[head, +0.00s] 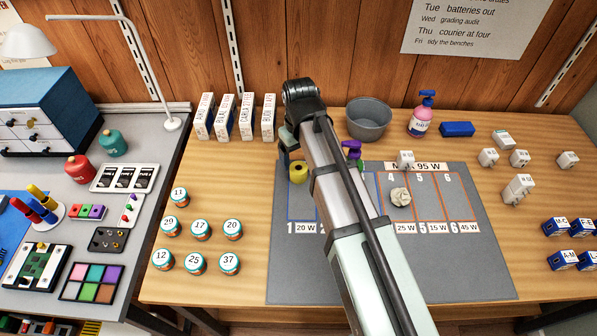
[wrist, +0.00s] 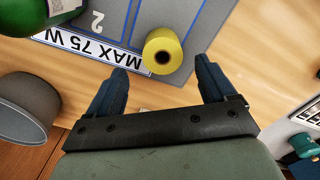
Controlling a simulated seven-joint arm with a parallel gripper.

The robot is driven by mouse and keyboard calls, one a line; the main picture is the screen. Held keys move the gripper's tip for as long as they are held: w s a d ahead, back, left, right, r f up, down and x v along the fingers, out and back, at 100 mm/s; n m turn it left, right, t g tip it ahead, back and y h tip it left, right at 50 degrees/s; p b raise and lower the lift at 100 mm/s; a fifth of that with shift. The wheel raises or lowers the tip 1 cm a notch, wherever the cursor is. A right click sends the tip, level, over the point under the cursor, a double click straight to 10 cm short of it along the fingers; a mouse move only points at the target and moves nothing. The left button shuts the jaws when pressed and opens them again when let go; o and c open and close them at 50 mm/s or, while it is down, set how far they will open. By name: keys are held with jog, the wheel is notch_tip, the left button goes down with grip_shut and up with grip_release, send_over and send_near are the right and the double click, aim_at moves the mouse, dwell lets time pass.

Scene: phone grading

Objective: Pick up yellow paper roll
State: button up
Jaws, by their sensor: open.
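The yellow paper roll (head: 298,172) stands on the grey mat at its upper left, in lane 1, just left of my arm. In the wrist view the roll (wrist: 163,50) shows end-on with a dark centre hole, close to the mat's edge. My gripper (wrist: 162,68) is open and empty. Its two dark blue fingers point toward the roll, which appears between and slightly beyond the fingertips, apart from both.
A grey bowl (head: 369,118) stands behind the mat (head: 455,270). A green object (wrist: 38,18) is near the left finger. A crumpled paper ball (head: 400,197) and white cube (head: 405,159) lie right of my arm. Numbered jars (head: 197,264) stand left; upright boxes (head: 225,117) stand behind.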

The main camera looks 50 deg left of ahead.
aim_at(298, 167)
jog(key=shift+s+f, duration=0.2)
jog(key=shift+f, duration=2.35)
jog(key=shift+c, duration=0.3)
jog(key=c, duration=1.1)
